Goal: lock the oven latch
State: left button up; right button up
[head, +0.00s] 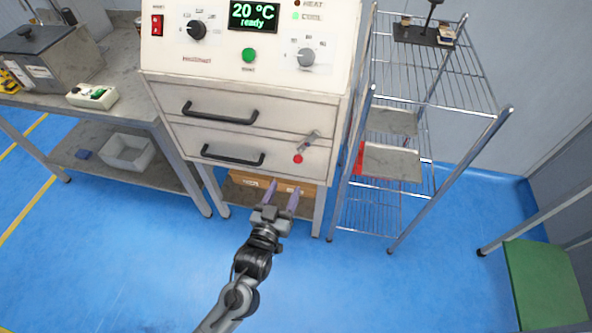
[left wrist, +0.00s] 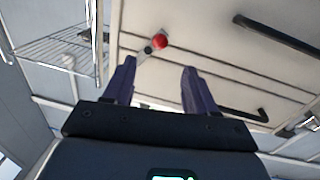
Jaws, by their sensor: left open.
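The oven latch (head: 309,140) is a small grey metal lever on the right side of the oven's lower front. It is tilted, with its upper end to the right, and a red round spot (head: 298,159) sits just below it. In the left wrist view the red round part (left wrist: 160,41) and a short grey piece of the latch (left wrist: 145,51) show between and beyond the fingertips. My left gripper (head: 282,187) is open and empty, below and in front of the latch, apart from it. My right gripper is not in view.
The oven (head: 165,100) has two black handles (head: 220,113) left of the latch. A wire rack (head: 385,205) stands close on the right. A workbench (head: 130,90) stands on the left. A cardboard box (head: 243,181) sits under the oven. The blue floor in front is clear.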

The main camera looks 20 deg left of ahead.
aim_at(299, 163)
pick_arm(q)
jog(key=w+b, duration=0.4)
jog(key=w, duration=0.6)
jog(key=shift+w+a, duration=0.25)
jog(key=shift+w, duration=0.05)
jog(key=c, duration=1.1)
jog(key=shift+o, duration=0.2)
jog(key=shift+d+n+p, duration=0.35)
jog(key=shift+n+p, duration=0.65)
jog(key=shift+w+d+f+n+t+p, duration=0.1)
jog(key=shift+d+n+p, duration=0.2)
jog(key=shift+n, duration=0.35)
jog(key=shift+s+d+f+n+t+p, duration=0.15)
jog(key=shift+n+p, duration=0.25)
jog(key=shift+n, duration=0.2)
jog(key=shift+w+d+n+t+p, duration=0.1)
jog(key=shift+w+d+n+p, duration=0.2)
jog(key=shift+n, duration=0.35)
jog(key=shift+s, duration=0.15)
